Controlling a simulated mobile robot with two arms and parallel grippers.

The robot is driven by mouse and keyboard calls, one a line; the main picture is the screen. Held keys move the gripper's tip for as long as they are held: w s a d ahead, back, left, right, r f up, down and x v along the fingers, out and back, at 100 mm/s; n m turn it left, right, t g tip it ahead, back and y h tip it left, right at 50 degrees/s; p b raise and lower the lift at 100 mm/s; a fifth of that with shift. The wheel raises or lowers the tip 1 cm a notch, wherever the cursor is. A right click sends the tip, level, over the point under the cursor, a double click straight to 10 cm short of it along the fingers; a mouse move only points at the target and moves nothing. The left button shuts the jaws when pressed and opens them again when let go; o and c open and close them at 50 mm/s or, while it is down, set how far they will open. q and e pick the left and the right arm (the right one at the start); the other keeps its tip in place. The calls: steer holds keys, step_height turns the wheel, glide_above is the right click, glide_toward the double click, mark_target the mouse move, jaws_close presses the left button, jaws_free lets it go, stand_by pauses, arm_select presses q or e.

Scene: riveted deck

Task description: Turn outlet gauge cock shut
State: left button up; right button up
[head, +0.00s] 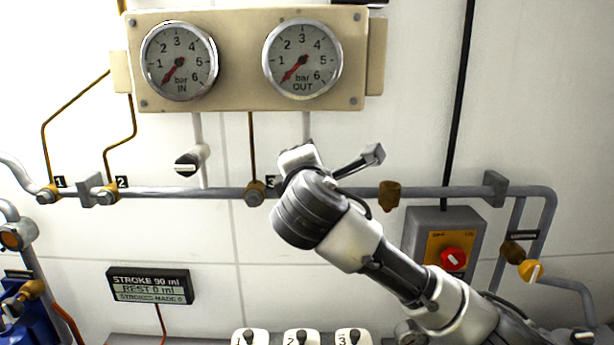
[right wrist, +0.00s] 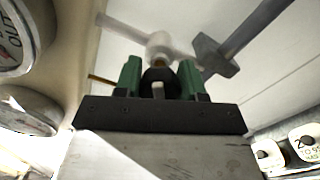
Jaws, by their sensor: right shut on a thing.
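The OUT gauge (head: 303,59) is on the cream panel, with its needle at the low end of the dial. A pale pipe drops from below it to the outlet gauge cock, which my right arm hides in the head view. In the right wrist view, the cock's black knob (right wrist: 158,76) with a white mark sits between the green fingers of my right gripper (right wrist: 160,80). The gripper is shut on the knob. The cock's pale body (right wrist: 160,46) shows just beyond. I cannot tell the knob's angle relative to its pipe. My left gripper is not in view.
The IN gauge (head: 180,61) and its own black-knobbed cock (head: 191,162) are to the left. A grey horizontal pipe (head: 220,192) with brass fittings runs behind my right arm. A grey box with a red knob (head: 453,259) is at right. A stroke display (head: 150,286) hangs lower left.

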steer(key=m+b, duration=0.1)
steer(key=m, duration=0.2)
steer(key=shift+f+m+b, duration=0.25)
steer(key=shift+m+b, duration=0.05)
steer(key=shift+b, duration=0.1)
steer(key=shift+m+b, duration=0.6)
steer(key=shift+m, duration=0.9)
steer(key=o, duration=0.9)
steer(key=shift+r, duration=0.1)
steer(key=s+b, duration=0.3)
steer(key=s, duration=0.8)
steer(key=shift+b, duration=0.4)
steer(key=shift+w, duration=0.1)
